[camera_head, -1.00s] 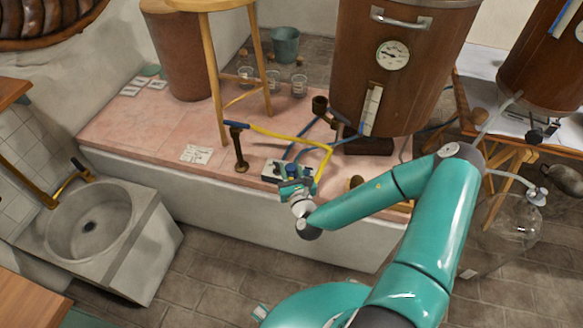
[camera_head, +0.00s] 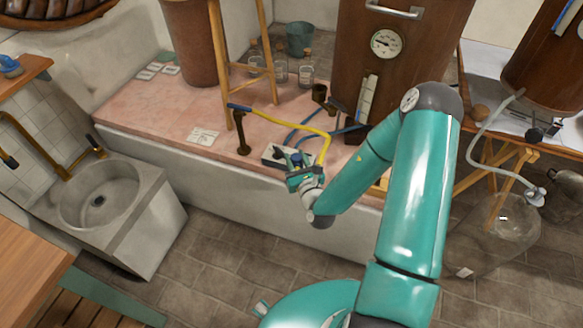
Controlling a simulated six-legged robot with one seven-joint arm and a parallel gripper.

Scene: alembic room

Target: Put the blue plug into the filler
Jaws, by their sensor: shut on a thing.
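My gripper (camera_head: 299,175) is at the front edge of the pink tiled platform, in front of a small white and dark box (camera_head: 274,155). This box may be the filler, but I cannot tell for sure. A small dark blue piece (camera_head: 296,158) shows at my gripper's jaws and looks like the blue plug. The jaws are shut on it, though the fingers are small and partly hidden by the wrist. I cannot tell whether the blue piece touches the box.
A yellow hose (camera_head: 285,115) with a blue end arches close above my gripper. A stone sink (camera_head: 98,205) is at left.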

